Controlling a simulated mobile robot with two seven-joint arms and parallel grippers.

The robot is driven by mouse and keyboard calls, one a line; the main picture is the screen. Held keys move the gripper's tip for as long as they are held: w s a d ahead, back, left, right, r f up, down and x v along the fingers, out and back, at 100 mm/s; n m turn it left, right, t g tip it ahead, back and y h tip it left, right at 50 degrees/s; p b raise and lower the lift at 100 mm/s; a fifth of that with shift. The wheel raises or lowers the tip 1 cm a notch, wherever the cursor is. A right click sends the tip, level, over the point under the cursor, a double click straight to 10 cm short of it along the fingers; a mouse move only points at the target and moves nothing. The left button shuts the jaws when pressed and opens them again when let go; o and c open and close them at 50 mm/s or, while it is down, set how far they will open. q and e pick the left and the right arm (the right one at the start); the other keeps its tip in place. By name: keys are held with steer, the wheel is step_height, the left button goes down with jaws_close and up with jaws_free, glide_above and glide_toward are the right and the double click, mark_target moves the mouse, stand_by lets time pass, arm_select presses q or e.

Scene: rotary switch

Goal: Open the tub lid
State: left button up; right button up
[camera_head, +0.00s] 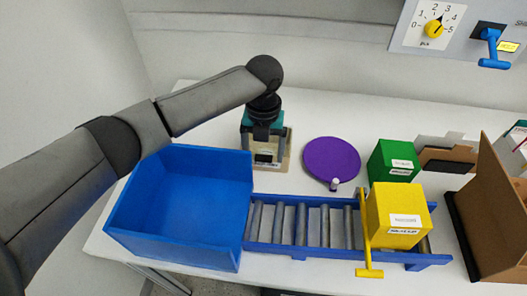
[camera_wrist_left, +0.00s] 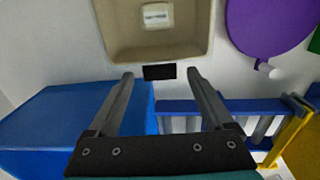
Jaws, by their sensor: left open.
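A beige tub (camera_head: 287,147) stands on the white table behind the roller track, partly hidden by my left gripper (camera_head: 266,137) in the head view. In the left wrist view the tub (camera_wrist_left: 204,50) shows its inside, with a small white labelled thing (camera_wrist_left: 156,14) in it. I cannot make out a lid over the part in view; its far side is cut off. A black tab (camera_wrist_left: 160,72) sits at its near edge. My left gripper (camera_wrist_left: 160,76) is open and empty, its fingertips on either side of the tab; contact cannot be told. My right gripper is not in view.
A blue bin (camera_head: 180,195) and blue roller track (camera_head: 300,250) lie in front. A yellow box (camera_head: 398,215) is on the track. A purple disc (camera_head: 330,158), green box (camera_head: 394,160) and cardboard box (camera_head: 495,215) stand to the right. A switch panel (camera_head: 455,25) hangs behind.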

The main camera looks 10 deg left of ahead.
arm_select(q)
steer(key=shift+c, duration=0.3)
jaws_close()
stand_by(0.5)
